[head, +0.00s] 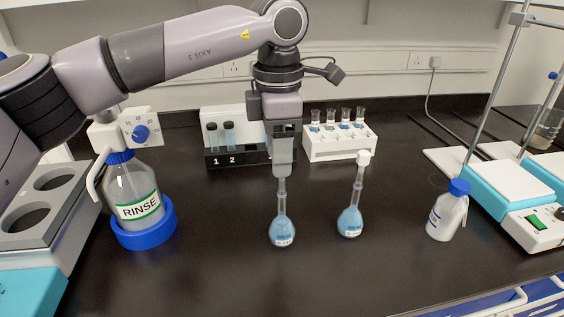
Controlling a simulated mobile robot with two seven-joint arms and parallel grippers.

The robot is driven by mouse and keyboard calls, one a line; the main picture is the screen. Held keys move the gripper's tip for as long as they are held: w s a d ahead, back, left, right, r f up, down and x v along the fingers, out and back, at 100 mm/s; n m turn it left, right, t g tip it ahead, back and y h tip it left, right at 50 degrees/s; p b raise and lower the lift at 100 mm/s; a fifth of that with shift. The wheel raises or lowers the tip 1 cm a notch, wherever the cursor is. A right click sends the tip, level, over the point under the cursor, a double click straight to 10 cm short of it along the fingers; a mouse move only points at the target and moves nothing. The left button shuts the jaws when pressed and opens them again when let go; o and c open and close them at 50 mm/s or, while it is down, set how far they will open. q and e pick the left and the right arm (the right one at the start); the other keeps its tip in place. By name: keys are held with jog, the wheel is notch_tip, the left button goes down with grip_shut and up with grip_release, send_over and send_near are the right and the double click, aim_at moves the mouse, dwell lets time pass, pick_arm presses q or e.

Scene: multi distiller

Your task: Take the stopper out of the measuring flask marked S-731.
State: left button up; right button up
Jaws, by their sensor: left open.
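Two measuring flasks with blue liquid stand upright on the black bench in the head view. The left flask (282,225) has its neck directly below my left gripper (282,172). The gripper points straight down and is open, with its fingers around or in front of the top of that neck. The fingers hide the top, so I cannot see its stopper or tell whether they touch it. The right flask (351,218) has a white stopper (363,158) in its neck. Both flasks carry small labels too small to read. My right gripper is out of view.
A RINSE bottle (133,191) in a blue ring stands left. Behind are a rack (240,159) marked 1 and 2 and a white rack (338,149) of several vials. A blue-capped wash bottle (446,214) and a hotplate stand right. The front bench is clear.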

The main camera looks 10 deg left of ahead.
pick_arm(q)
jog(key=shift+f, duration=1.15)
grip_shut()
jog(key=shift+r, duration=0.1)
